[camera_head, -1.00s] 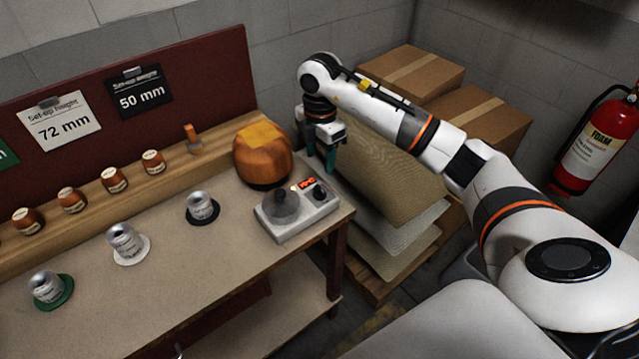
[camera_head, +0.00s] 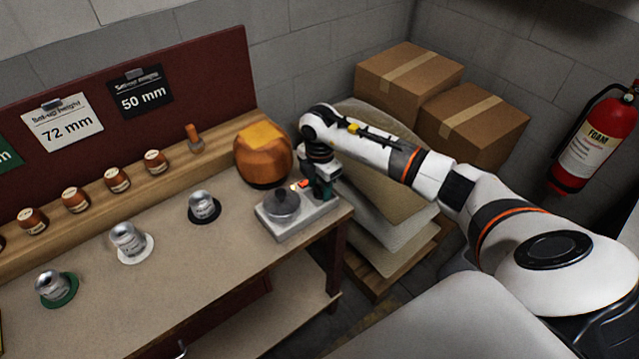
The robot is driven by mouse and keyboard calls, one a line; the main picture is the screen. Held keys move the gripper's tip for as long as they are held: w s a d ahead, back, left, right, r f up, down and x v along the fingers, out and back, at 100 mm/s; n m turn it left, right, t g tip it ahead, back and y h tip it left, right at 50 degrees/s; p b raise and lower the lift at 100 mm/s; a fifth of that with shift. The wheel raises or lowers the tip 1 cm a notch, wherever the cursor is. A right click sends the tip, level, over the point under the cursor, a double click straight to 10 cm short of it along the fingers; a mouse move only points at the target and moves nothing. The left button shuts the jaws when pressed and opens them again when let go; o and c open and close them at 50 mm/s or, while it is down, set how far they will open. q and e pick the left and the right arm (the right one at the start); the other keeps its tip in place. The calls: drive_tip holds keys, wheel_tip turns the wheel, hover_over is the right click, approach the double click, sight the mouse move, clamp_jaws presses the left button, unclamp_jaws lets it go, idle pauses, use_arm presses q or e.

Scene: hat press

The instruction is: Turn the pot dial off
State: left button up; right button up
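A grey heater unit (camera_head: 289,230) sits on the right end of the workbench, with a dark round pot (camera_head: 283,205) on its top. A small red-orange part (camera_head: 303,184) shows at its back. My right gripper (camera_head: 322,191) reaches down over the unit's right side, where the black dial showed earlier. My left gripper is not in view.
A wooden hat block (camera_head: 262,160) stands close behind the heater. Several small metal pots (camera_head: 128,238) stand on the bench (camera_head: 190,270). Cardboard boxes (camera_head: 408,80) and stacked sheets (camera_head: 385,207) lie right of the bench. A fire extinguisher (camera_head: 594,142) hangs at the far right.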

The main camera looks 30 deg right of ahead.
drive_tip(key=c, duration=0.7)
